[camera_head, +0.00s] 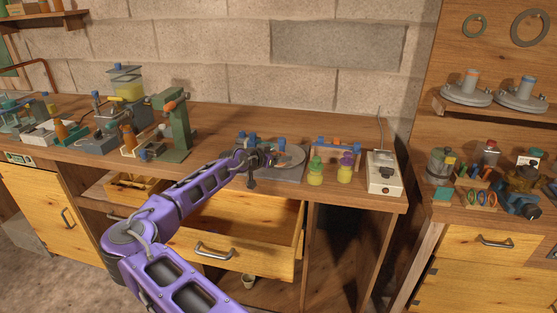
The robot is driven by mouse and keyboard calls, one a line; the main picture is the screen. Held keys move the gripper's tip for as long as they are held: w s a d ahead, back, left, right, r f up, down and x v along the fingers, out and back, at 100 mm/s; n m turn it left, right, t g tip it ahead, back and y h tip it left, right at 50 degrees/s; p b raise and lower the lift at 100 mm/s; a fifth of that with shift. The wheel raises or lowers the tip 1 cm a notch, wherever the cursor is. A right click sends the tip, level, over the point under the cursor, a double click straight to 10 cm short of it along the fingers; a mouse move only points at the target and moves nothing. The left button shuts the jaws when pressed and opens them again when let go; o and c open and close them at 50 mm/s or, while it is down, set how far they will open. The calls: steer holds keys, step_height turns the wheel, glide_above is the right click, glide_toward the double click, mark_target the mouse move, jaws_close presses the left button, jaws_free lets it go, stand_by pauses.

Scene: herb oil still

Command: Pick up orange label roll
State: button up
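I cannot single out the orange label roll with certainty. Small orange items show in a wooden rack (337,152) on the bench, and among coloured rings on a stand (481,198) at the right. Orange also shows on the green press (178,125) at left. My purple arm reaches from the bottom over the open drawer, and my gripper (252,180) is at the bench's front edge, by a grey plate-like device (288,176). Its fingers are small and dark, so I cannot tell whether they are open or hold anything.
A large drawer (213,250) stands pulled out under the bench (225,125). Two yellow-green bottles (316,176) and a white switch box (384,174) stand right of my gripper. A separate wooden counter (460,218) with cabinets is at far right. Little bench surface is clear near the front.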

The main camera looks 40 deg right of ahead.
steer(key=shift+c, duration=1.3)
steer(key=shift+r, duration=0.1)
